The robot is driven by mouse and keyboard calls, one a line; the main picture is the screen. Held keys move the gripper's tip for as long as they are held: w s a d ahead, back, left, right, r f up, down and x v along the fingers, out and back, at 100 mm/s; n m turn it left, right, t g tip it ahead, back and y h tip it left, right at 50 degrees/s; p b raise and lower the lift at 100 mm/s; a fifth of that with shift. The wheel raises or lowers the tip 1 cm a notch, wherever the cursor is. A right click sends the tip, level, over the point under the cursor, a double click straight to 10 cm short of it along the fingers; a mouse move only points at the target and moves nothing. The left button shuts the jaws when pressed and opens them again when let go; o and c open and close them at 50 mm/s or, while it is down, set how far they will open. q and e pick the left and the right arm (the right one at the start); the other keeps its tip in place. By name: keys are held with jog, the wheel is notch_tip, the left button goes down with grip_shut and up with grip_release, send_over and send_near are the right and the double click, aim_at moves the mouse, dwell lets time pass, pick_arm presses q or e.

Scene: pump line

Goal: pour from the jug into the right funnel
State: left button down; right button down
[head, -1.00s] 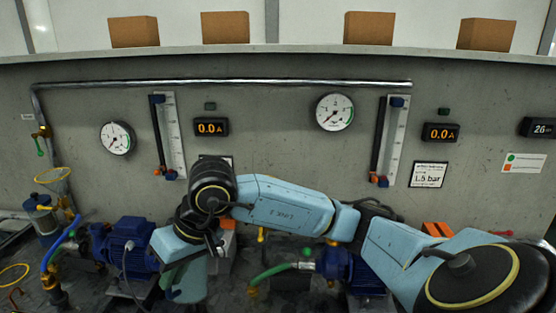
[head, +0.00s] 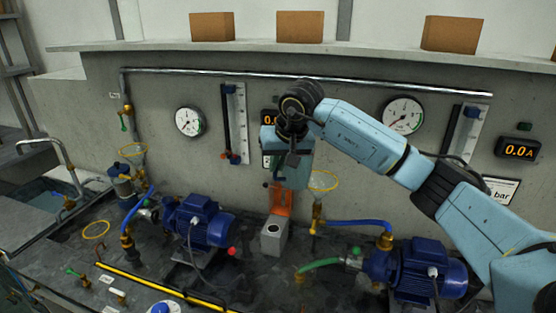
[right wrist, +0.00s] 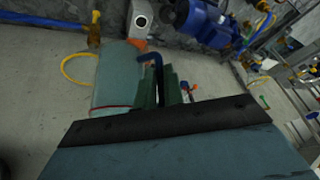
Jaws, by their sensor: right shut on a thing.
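My right gripper (head: 291,160) hangs in front of the wall, between the two blue pumps. The right funnel (head: 323,181) has a yellow rim and stands just right of the gripper. Its rim also shows beside the jug in the right wrist view (right wrist: 70,72). My left gripper is out of view.
A left funnel (head: 132,150) stands by the wall. The left pump (head: 199,220) and right pump (head: 428,268) flank a grey block (head: 273,238). Hoses and a yellow bar (head: 150,282) cross the bench. Gauges and a long pipe line the wall behind.

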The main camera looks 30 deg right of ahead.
jog(key=shift+a+f+m+y+b, duration=0.15)
jog(key=shift+f+y+b, duration=0.4)
jog(key=shift+f+b, duration=0.6)
jog(key=shift+d+f+m+y+b, duration=0.15)
jog(key=shift+f+y+b, duration=0.4)
jog(key=shift+f+b, duration=0.55)
jog(key=shift+a+f, duration=0.1)
jog(key=shift+f, duration=0.15)
jog(key=shift+s+f, duration=0.1)
jog(key=shift+f, duration=0.15)
jog(key=shift+r+y, duration=0.3)
jog(key=shift+y, duration=0.1)
jog(key=shift+r, duration=0.25)
jog(key=shift+r+y, duration=0.1)
jog(key=shift+y, duration=0.2)
